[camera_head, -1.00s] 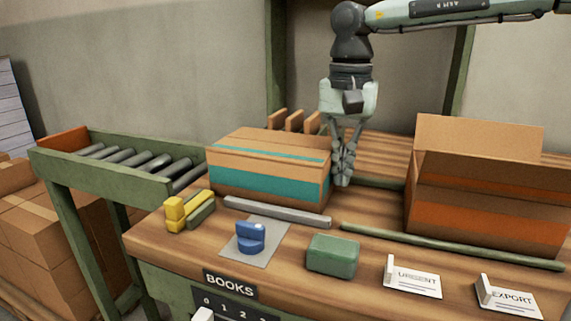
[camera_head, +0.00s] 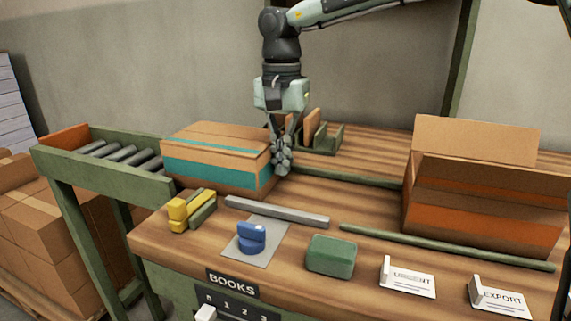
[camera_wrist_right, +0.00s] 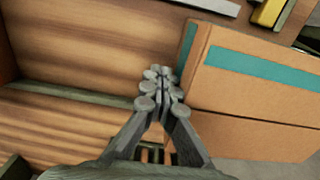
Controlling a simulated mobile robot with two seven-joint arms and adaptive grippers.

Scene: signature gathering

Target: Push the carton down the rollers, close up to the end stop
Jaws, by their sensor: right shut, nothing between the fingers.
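The closed carton (camera_head: 215,155) with a teal band stands at the left of the table, its left end at the start of the rollers (camera_head: 125,153). The orange end stop (camera_head: 64,138) is at the far left end of the roller frame, with bare rollers between it and the carton. My right gripper (camera_head: 282,167) is shut and empty, pointing down at the carton's right end. In the right wrist view, the shut fingers (camera_wrist_right: 160,88) are close beside the carton (camera_wrist_right: 250,95); contact is hard to tell. My left gripper is not in view.
An open box (camera_head: 485,200) with an orange band stands on the right. Green rails (camera_head: 440,247), a grey bar (camera_head: 277,212), a yellow object (camera_head: 190,210), a blue stamp (camera_head: 251,237) and a green block (camera_head: 330,255) lie in front.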

